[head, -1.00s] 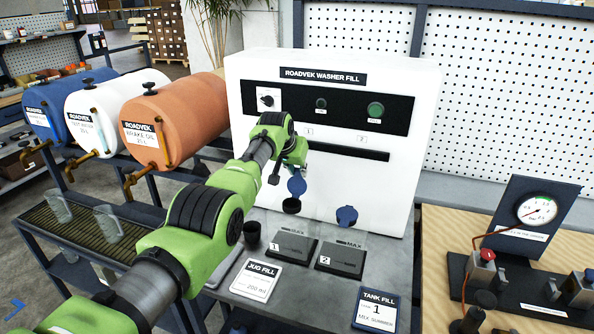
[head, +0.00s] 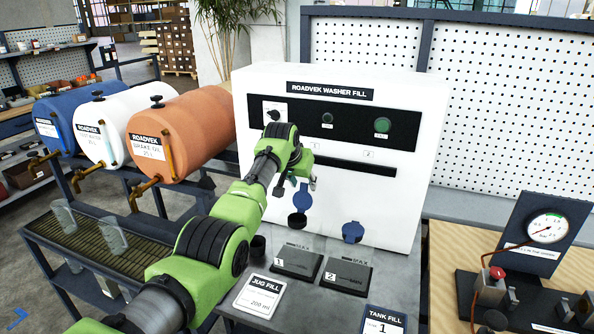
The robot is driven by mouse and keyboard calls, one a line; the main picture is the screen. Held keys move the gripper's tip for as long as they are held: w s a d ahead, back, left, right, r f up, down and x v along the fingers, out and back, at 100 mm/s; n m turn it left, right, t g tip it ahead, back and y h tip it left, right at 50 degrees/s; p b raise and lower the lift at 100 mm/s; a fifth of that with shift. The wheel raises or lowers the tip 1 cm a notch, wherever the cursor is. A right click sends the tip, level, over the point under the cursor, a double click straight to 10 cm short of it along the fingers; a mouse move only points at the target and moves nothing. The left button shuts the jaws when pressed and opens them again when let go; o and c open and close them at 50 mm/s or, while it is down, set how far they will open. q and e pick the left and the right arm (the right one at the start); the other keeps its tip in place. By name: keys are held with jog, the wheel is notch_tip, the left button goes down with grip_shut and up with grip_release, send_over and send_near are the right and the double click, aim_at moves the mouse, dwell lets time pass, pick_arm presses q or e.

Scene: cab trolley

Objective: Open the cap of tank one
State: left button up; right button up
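The white washer fill cabinet (head: 240,110) stands in the middle of the head view. At its lower front, the blue cap of tank one (head: 304,199) is tilted up against the panel, and the dark filler neck (head: 297,220) below it is uncovered. The blue cap of tank two (head: 352,232), to the right, lies down over its neck. My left gripper (head: 302,181) is just above the raised cap, close to the panel. Its fingers are small and partly hidden by the arm, so I cannot tell open from shut, or whether it touches the cap. My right gripper is out of view.
A jug fill card (head: 262,296), a tank fill card (head: 384,322) and a small black cup (head: 258,246) are nearby. Drums (head: 190,125) stand left, a gauge stand (head: 545,225) right.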

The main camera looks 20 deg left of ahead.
pick_arm(q)
jog(key=v, duration=1)
jog(key=shift+f, duration=0.25)
